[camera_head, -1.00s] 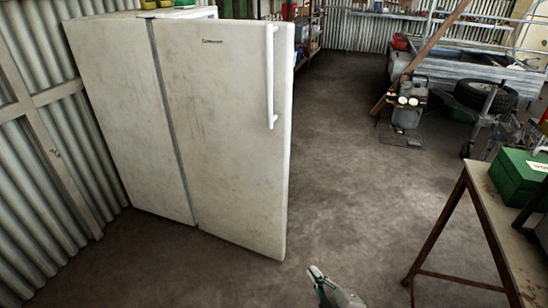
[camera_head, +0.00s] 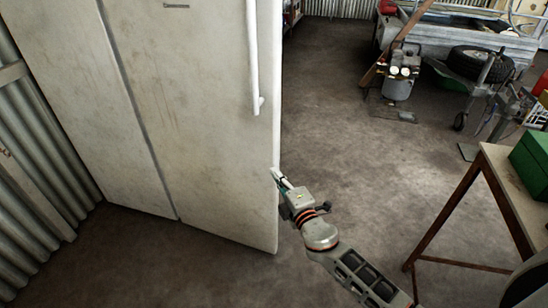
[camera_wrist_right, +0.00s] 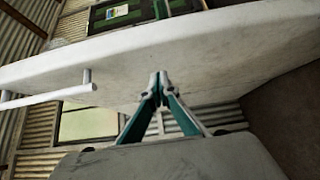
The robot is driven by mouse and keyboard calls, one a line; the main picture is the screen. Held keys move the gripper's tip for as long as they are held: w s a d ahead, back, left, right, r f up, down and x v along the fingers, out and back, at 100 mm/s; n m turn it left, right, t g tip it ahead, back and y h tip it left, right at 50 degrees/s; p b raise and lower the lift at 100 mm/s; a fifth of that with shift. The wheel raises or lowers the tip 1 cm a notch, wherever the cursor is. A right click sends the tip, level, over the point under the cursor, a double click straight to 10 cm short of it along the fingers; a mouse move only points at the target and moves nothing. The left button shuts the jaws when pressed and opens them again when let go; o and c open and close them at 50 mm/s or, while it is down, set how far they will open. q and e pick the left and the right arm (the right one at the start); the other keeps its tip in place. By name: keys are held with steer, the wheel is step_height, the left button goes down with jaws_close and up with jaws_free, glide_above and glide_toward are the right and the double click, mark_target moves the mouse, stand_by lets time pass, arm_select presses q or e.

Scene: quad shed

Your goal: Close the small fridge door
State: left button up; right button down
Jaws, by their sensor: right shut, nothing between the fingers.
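The small fridge is a tall, scuffed white cabinet (camera_head: 62,70) at the left of the head view. Its door (camera_head: 195,110) stands swung out, hinged along the dark seam, with a white vertical handle (camera_head: 252,55) near its free edge. My right gripper (camera_head: 277,174) is shut and empty at the door's free edge, below the handle. In the right wrist view the closed fingertips (camera_wrist_right: 157,80) point at the white door (camera_wrist_right: 210,60), with the handle (camera_wrist_right: 45,98) to the left. I cannot tell if they touch it. My left gripper is not in view.
A corrugated wall (camera_head: 35,170) stands left of the fridge. A wooden table (camera_head: 505,185) with a green box (camera_head: 532,155) is at the right. A compressor (camera_head: 398,75) and a trailer wheel (camera_head: 475,65) are farther back. The concrete floor between is clear.

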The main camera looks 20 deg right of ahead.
mark_target(270, 150)
steer(key=w, duration=0.2)
steer(key=w+d, duration=0.1)
steer(key=w, duration=0.4)
steer(key=shift+w+d+f+b, duration=0.15)
steer(key=shift+w+d+b, duration=0.05)
steer(key=shift+d+b, duration=0.15)
steer(key=shift+w+d, duration=0.2)
steer(key=shift+w, duration=0.1)
